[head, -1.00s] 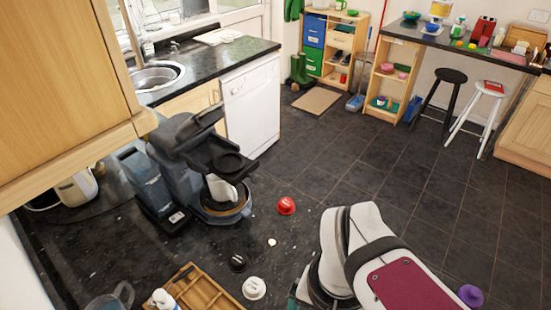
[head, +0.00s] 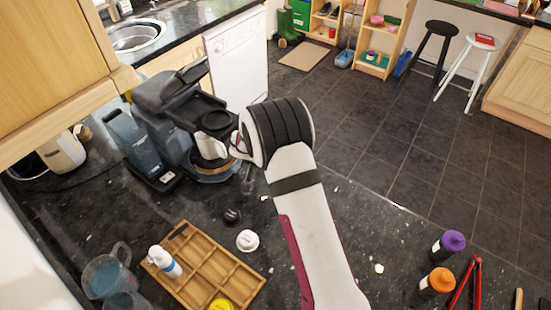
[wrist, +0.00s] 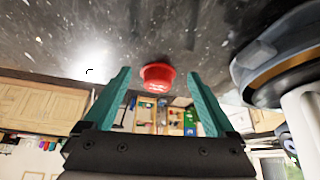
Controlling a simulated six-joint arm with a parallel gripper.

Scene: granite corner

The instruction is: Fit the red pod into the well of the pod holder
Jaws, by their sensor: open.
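The red pod (wrist: 157,77) sits on the dark speckled counter in the wrist view, where the scene appears upside down. My gripper (wrist: 158,73) is open, with its two teal fingers apart on either side of the pod and a gap to each. Nothing is held. In the head view the pod is hidden behind my arm and the gripper is mostly hidden. The dark coffee machine (head: 165,100) stands at left with its lid raised. I cannot clearly pick out the pod holder's well.
A black pod (head: 232,216) and a white pod (head: 248,240) lie near a wooden compartment tray (head: 255,284) with a white bottle (head: 164,262). Glass jugs (head: 107,275) stand at left. A purple-topped bottle (head: 449,243), an orange bottle (head: 438,282) and red-handled pliers (head: 477,285) are at right.

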